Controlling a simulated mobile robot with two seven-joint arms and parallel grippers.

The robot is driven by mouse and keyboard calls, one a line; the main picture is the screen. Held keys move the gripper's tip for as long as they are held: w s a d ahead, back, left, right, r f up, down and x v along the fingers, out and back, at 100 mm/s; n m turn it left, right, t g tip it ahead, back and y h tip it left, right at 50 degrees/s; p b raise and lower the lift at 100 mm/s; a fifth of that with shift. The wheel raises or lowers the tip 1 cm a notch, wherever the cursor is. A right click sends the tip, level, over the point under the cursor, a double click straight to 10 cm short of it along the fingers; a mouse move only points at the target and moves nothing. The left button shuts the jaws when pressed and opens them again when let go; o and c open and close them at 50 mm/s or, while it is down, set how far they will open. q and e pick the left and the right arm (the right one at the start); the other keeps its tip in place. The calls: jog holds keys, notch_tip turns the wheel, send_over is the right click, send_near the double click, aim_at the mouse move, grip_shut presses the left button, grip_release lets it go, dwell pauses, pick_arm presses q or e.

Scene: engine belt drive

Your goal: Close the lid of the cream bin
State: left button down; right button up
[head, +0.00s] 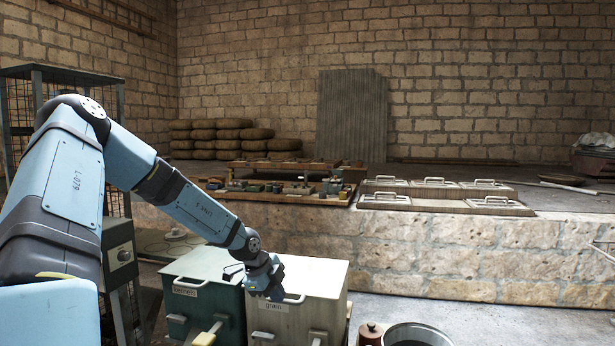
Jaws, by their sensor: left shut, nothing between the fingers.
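The cream bin (279,326) stands at the lower centre, with a label reading "grain" on its front. Its pale lid (318,274) appears to lie flat across the top, with a light handle (296,298) at the front edge. My left gripper (271,293) is shut and empty, pointing down at the lid's front left part, next to the handle. I cannot tell whether it touches the lid. The gripper hides part of the lid and handle. My right gripper is not in view.
A dark green bin (204,306) with its own handle stands directly left of the cream bin. A metal pot (418,336) and a small brown lidded jar (369,333) are at the lower right. A stone ledge (450,260) runs behind, bearing trays and handled covers.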

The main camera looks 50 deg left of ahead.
pick_arm(q)
jog(key=shift+s+d+f+b, duration=0.15)
jog(key=shift+f+b, duration=0.15)
jog(key=shift+f, duration=0.45)
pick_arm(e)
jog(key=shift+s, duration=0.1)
pick_arm(q)
jog(key=shift+f, duration=0.15)
jog(key=shift+s, duration=0.1)
